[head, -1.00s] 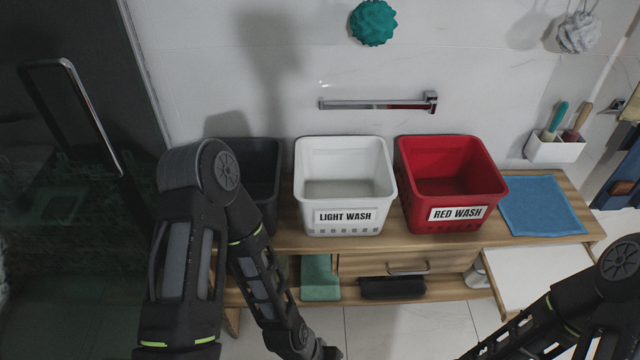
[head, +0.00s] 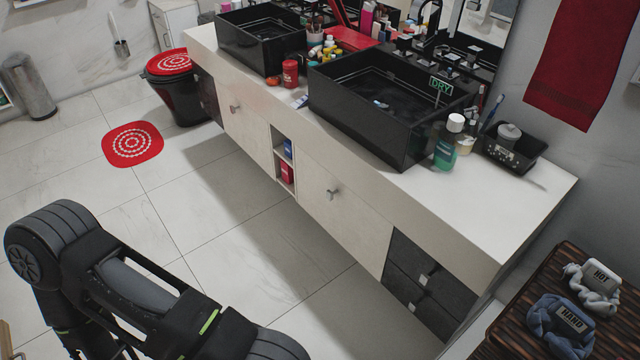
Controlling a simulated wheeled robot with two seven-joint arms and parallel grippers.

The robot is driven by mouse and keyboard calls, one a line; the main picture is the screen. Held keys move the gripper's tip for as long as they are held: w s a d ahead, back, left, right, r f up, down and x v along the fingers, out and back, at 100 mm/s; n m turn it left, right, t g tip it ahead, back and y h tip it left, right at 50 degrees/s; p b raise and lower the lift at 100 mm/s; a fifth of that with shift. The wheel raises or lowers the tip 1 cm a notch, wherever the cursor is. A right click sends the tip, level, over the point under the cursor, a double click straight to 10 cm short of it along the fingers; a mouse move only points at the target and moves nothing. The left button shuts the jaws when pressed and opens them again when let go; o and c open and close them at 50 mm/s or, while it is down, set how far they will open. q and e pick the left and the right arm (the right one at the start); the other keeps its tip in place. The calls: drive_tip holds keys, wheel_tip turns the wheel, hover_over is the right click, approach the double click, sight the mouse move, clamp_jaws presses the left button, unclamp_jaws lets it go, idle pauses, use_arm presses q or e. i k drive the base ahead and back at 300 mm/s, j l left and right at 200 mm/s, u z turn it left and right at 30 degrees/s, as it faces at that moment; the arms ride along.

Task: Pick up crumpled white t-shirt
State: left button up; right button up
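I see no crumpled white t-shirt that I can make out for sure in the head view. A pale bundled cloth (head: 594,287) with a "HOT" label lies on the dark slatted wooden surface at the lower right; I cannot tell what kind of cloth it is. My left arm crosses the lower left, but its gripper is outside the picture. My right gripper is not in view.
A long white counter (head: 510,205) carries two black vessel sinks, bottles and a black tray (head: 515,150). A blue-grey cloth (head: 560,325) lies on the slatted wooden surface (head: 530,290). A red mat (head: 132,145) lies on otherwise open tiled floor.

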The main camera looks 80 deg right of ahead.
sight(597, 285)
drive_tip(key=z, duration=4.75)
